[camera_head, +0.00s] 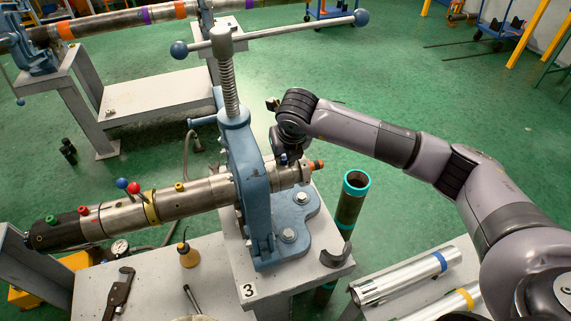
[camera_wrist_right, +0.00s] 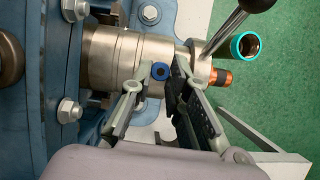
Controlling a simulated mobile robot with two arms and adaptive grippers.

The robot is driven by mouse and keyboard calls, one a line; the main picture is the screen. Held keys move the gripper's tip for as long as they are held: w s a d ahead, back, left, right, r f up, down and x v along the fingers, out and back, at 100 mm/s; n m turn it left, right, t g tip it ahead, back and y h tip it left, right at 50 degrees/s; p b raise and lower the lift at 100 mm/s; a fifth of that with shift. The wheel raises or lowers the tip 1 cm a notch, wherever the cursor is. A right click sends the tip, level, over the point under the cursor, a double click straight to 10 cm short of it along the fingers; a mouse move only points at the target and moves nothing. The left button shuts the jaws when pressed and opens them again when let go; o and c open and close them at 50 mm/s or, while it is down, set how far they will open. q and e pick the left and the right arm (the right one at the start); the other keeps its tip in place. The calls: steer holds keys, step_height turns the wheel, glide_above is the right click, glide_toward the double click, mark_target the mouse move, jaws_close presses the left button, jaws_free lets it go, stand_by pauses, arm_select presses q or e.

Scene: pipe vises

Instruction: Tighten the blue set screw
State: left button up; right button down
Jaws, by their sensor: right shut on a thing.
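The blue set screw (camera_wrist_right: 158,71) sits on the steel cylindrical tool, whose bare body (camera_wrist_right: 118,55) passes through the blue pipe vise. It also shows as a small blue spot in the head view (camera_head: 283,159), just under my right gripper. My right gripper (camera_wrist_right: 162,68) has one finger on each side of the blue screw, close around it, with the tips at the tool's surface. In the head view my right gripper (camera_head: 286,150) is partly hidden behind its own dark wrist. My left gripper is in neither view.
The blue vise (camera_head: 247,185) stands on a grey stand marked 3, with a long ball-ended handle (camera_head: 280,33) above. A teal-rimmed pipe (camera_head: 351,200) stands upright at right.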

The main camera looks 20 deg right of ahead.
steer(key=m+h+b, duration=0.1)
steer(key=m+b, duration=0.2)
steer(key=shift+w+a, duration=0.1)
steer(key=shift+w, duration=0.05)
steer(key=shift+r+m+h+b, duration=0.15)
steer(key=shift+m+h+b, duration=0.25)
steer(key=shift+m+b, duration=0.25)
steer(key=shift+r, duration=0.1)
steer(key=c, duration=1.9)
jaws_free()
steer(key=shift+c, duration=0.2)
steer(key=o, duration=0.4)
steer(key=shift+f, duration=0.2)
steer(key=shift+r, duration=0.1)
steer(key=v, duration=1.2)
